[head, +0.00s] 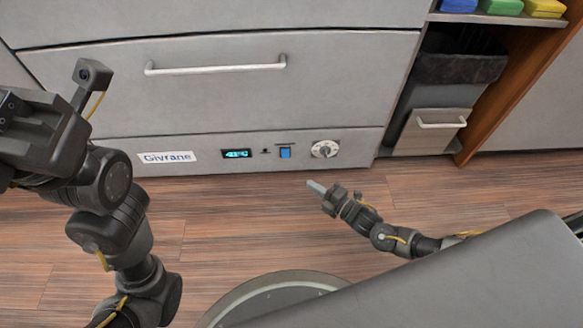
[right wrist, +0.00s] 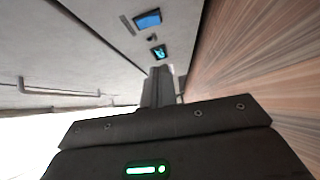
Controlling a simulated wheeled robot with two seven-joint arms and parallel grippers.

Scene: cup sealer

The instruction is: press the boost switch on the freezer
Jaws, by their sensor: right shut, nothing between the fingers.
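The freezer's grey lower panel (head: 215,148) runs across the head view. On it sit a "Givrane" label, a lit display (head: 237,153), a blue boost switch (head: 285,153) and a round dial (head: 325,149). My right gripper (head: 317,188) is shut and empty, low over the floor, below and right of the switch and apart from the panel. In the right wrist view the fingers (right wrist: 158,88) point along the panel, with the display (right wrist: 158,52) and the blue switch (right wrist: 148,19) beyond their tips. My left arm is at the left of the head view; its fingertips are not visible.
A drawer with a bar handle (head: 215,68) is above the panel. To the right stands an open cabinet with a dark-lined bin (head: 455,68) and coloured items on a shelf. The wooden floor (head: 240,230) before the panel is clear.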

